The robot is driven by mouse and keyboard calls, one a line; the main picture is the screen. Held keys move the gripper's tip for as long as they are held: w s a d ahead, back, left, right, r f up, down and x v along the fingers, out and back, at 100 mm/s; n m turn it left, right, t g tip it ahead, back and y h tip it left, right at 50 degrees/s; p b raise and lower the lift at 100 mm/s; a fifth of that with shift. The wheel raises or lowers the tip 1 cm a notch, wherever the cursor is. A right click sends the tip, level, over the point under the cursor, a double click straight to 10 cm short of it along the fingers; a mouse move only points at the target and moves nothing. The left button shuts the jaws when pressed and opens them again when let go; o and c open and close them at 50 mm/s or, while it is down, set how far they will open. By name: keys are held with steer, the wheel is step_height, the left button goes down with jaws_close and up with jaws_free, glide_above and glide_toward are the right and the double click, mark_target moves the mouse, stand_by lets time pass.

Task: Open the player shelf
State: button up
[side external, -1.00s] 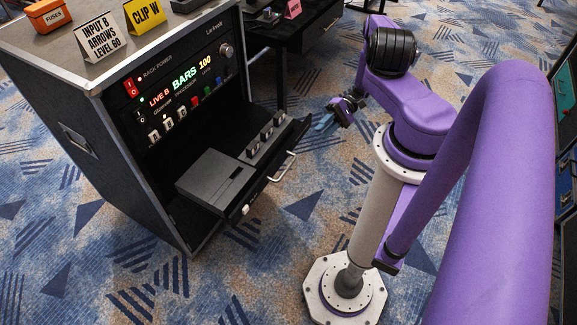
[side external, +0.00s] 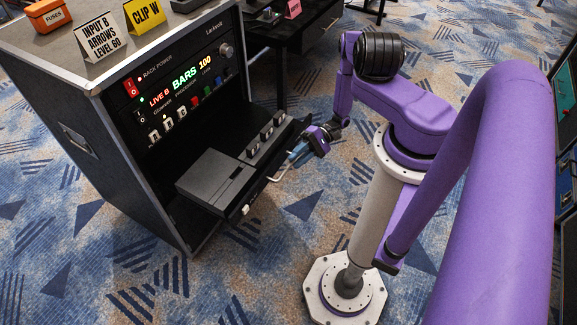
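The player shelf (side external: 217,205) is a dark pull-out shelf low in the rack (side external: 95,150). It stands out from the rack front and carries a grey player box (side external: 213,180) and a row of several small switches (side external: 263,136). A pale bar handle (side external: 281,172) is on the shelf's front edge. My gripper (side external: 294,155) is at the right end of this handle, with its bluish fingertips close to or at the bar. The fingers are too small to tell whether they are apart, or whether they touch the handle.
The rack's panel has lit displays (side external: 192,75) and coloured buttons. A small orange fuses box (side external: 48,15) and sign cards (side external: 102,38) stand on top. A dark table (side external: 300,30) is behind the rack.

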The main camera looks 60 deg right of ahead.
mark_target(280, 160)
steer(key=shift+x, duration=2.2)
jaws_close()
steer(key=shift+w, duration=1.9)
jaws_free()
steer(key=shift+d, duration=0.1)
steer(key=v, duration=1.7)
steer(key=shift+s, duration=0.2)
